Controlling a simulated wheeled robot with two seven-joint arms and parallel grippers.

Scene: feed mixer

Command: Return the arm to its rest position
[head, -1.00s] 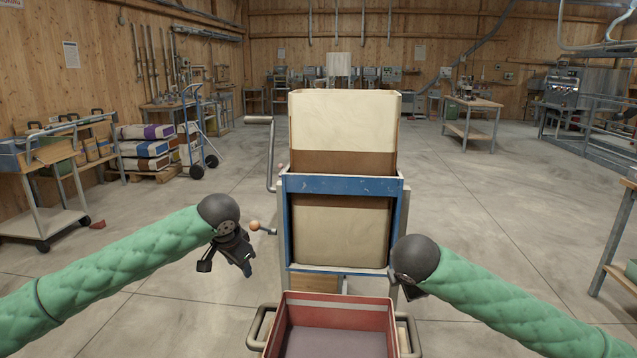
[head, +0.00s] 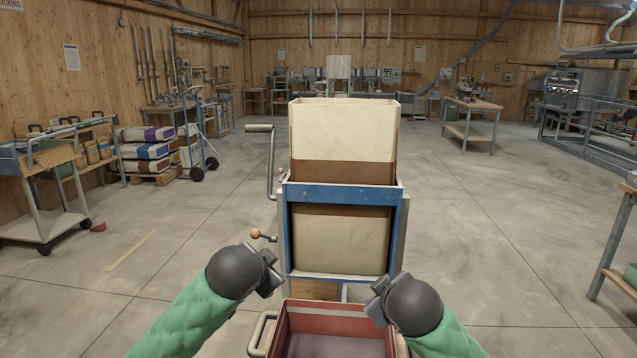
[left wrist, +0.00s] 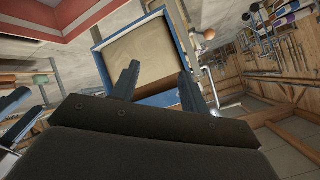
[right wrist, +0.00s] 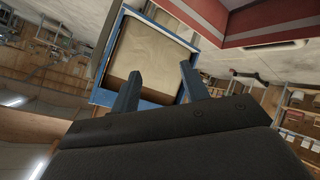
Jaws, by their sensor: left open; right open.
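My left gripper (head: 270,272) is open and empty, in front of the feed mixer at its lower left. Its two fingers (left wrist: 160,85) show apart in the left wrist view. My right gripper (head: 375,302) is open and empty, at the mixer's lower right above the red bin's right edge. Its fingers (right wrist: 158,90) show apart in the right wrist view. The feed mixer has a blue frame (head: 340,194), a tall cream hopper (head: 342,130), a crank handle (head: 271,165) on the left and a small lever with an orange-brown knob (head: 256,234).
A red bin (head: 335,317) with side handles stands below the mixer, partly cut off by the lower picture edge. A cart (head: 45,222) and stacked sacks (head: 148,150) stand at the left. A table (head: 615,235) is at the right edge.

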